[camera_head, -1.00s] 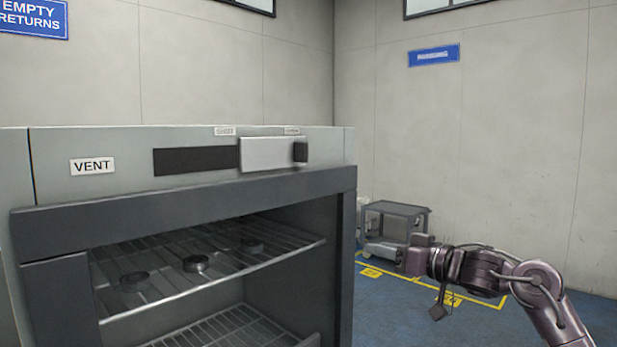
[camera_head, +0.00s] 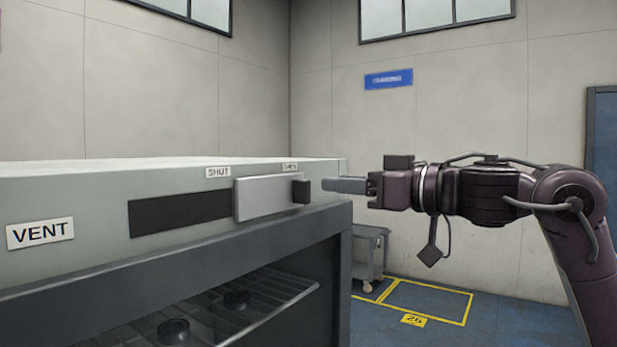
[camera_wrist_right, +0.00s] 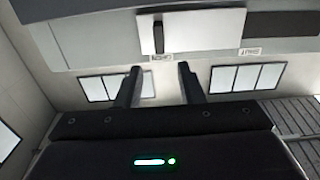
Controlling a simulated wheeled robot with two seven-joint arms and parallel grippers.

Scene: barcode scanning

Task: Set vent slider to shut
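The vent slider is a light grey plate (camera_head: 267,199) with a dark knob (camera_head: 300,191) at its right end. It sits at the right end of its track, and the dark slot (camera_head: 180,212) is bare to its left. A "SHUT" label (camera_head: 218,172) is above the slot; the right-hand label (camera_head: 290,167) is hard to read. My right gripper (camera_head: 328,185) is just right of the knob, apart from it. In the right wrist view, its fingers (camera_wrist_right: 160,84) are spread and empty, and the plate (camera_wrist_right: 205,32) and knob (camera_wrist_right: 158,37) appear inverted beyond them. My left gripper is out of view.
The cabinet carries a "VENT" label (camera_head: 40,232) at the left. Below the panel is an open bay with a wire rack (camera_head: 270,300) holding dark round items. A grey cart (camera_head: 368,255) stands behind at the right. Yellow lines mark the blue floor.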

